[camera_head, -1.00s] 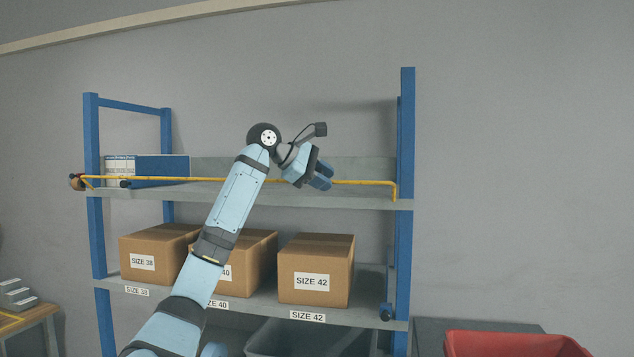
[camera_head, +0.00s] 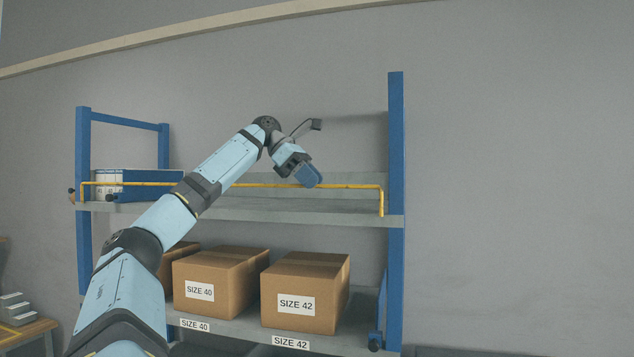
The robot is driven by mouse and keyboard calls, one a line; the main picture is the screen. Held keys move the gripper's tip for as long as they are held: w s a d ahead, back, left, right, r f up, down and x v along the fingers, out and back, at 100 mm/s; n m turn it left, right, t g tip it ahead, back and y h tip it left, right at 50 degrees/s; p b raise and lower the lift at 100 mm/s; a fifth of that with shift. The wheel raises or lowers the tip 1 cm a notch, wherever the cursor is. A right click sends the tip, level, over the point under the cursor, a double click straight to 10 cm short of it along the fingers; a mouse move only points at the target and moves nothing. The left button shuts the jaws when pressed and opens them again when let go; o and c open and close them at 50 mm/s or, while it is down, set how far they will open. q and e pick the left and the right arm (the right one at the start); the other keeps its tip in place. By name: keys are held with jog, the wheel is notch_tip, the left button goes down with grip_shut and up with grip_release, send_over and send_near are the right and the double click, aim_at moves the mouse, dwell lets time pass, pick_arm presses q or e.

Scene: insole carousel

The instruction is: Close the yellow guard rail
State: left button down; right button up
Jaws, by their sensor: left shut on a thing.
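The yellow guard rail (camera_head: 352,186) runs across the front of the upper shelf of the blue rack. Its right end bends down beside the right post, and its left end is near the left post. My left gripper (camera_head: 309,180) is shut on the rail right of its middle, with its fingers hiding a short piece of it. My right gripper is not in view.
The blue rack's right post (camera_head: 396,230) stands close to the rail's end. A blue and white box (camera_head: 140,185) lies on the upper shelf. Cartons marked SIZE 40 (camera_head: 212,283) and SIZE 42 (camera_head: 305,290) stand below. Trays (camera_head: 14,308) sit on a table at left.

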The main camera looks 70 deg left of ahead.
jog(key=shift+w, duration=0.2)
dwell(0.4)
pick_arm(q)
jog(key=c, duration=0.9)
grip_release()
jog(key=shift+w+a+f, duration=0.1)
jog(key=shift+w, duration=0.1)
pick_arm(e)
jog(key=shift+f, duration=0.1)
pick_arm(q)
jog(key=shift+o, duration=0.2)
jog(key=p+v, duration=0.2)
jog(key=v, duration=1.1)
jog(key=shift+a+r, duration=0.3)
jog(key=shift+a, duration=0.1)
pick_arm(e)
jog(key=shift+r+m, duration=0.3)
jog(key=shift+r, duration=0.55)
pick_arm(q)
jog(key=shift+s, duration=0.1)
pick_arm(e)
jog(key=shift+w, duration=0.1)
